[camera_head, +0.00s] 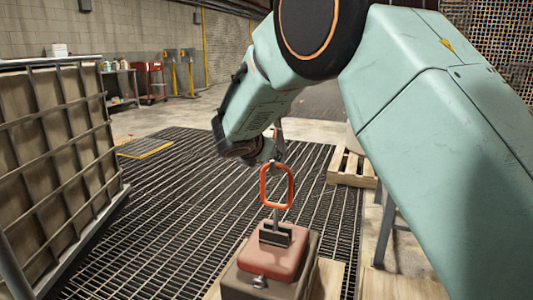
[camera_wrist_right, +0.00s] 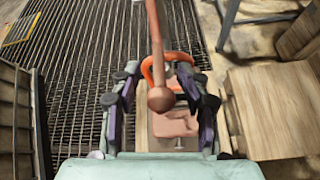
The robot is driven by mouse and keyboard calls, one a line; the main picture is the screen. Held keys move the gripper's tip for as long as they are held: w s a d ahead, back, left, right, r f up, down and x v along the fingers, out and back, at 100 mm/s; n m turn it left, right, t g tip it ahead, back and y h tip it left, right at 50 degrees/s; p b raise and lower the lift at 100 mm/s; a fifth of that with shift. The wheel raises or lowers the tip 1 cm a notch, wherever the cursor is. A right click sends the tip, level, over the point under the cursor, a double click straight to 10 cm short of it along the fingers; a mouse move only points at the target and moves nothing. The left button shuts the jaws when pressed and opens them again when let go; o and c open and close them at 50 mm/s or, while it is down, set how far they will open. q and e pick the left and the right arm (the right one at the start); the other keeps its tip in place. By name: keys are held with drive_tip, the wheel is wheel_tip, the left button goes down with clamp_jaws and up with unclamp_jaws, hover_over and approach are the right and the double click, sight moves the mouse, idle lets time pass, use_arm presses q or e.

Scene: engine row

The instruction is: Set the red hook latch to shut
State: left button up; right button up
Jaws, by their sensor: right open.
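My right gripper (camera_wrist_right: 158,76) is open, with one finger on each side of a reddish-brown rod with a ball end (camera_wrist_right: 160,98). The rod comes down from the top of the right wrist view; I cannot tell whether a finger touches it. In the head view the gripper (camera_head: 268,154) is small and partly hidden by my arm, just above an orange-red ring (camera_head: 264,187). The ring stands upright on a red block (camera_head: 270,258), and shows behind the rod in the wrist view (camera_wrist_right: 146,67). Which part is the latch is unclear. My left gripper is out of view.
A caged container (camera_head: 60,150) stands at the left on the floor grating (camera_head: 180,215). A wooden pallet (camera_head: 350,168) and a metal stand leg (camera_head: 384,230) are at the right. A red cart (camera_head: 149,82) is far back. The grating's middle is clear.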

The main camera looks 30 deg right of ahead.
drive_tip(key=v, duration=0.7)
drive_tip(key=shift+s, duration=0.2)
drive_tip(key=shift+a, duration=0.15)
drive_tip(key=shift+c, duration=0.5)
